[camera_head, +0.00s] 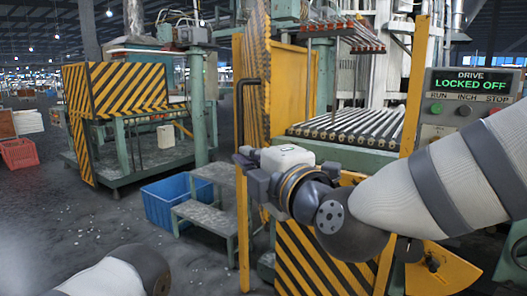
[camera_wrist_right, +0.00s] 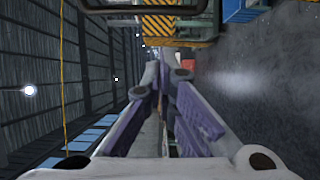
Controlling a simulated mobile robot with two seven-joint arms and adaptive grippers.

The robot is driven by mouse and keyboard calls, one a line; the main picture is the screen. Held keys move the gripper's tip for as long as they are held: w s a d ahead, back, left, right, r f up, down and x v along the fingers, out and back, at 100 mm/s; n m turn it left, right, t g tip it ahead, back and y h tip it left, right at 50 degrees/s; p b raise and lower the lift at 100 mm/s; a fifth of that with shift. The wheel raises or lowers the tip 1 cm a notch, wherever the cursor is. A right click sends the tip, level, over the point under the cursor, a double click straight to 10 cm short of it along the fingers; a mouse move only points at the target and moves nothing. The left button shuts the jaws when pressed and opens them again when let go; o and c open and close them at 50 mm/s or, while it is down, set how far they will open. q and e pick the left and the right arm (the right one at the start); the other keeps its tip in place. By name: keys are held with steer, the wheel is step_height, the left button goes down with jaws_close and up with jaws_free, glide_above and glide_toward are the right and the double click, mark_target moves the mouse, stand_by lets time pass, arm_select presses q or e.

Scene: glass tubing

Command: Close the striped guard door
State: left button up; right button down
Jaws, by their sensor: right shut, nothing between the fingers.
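The striped guard door (camera_head: 256,75) is a tall yellow-and-black panel on the green machine in the head view. It is seen at a steep angle and stands open beside the roller bed. A dark bent bar (camera_head: 239,100) runs down along its near side. My right gripper (camera_head: 246,163) is shut and empty, in front of the door's lower part in the picture. I cannot tell if it touches the door or the bar. In the right wrist view its fingers (camera_wrist_right: 163,75) meet at the tips. Only a piece of my left arm shows; its gripper is out of view.
The roller bed (camera_head: 350,126) lies right of the door. Grey steps (camera_head: 205,215) and a blue crate (camera_head: 166,204) stand below left. A yellow post (camera_head: 243,235) rises near the gripper. A control panel (camera_head: 468,98) reads "DRIVE LOCKED OFF". Floor at left is mostly clear.

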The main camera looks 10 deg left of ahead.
steer(key=w, duration=0.7)
steer(key=shift+a+f+b, duration=0.25)
steer(key=shift+a+b, duration=0.1)
steer(key=shift+a, duration=0.1)
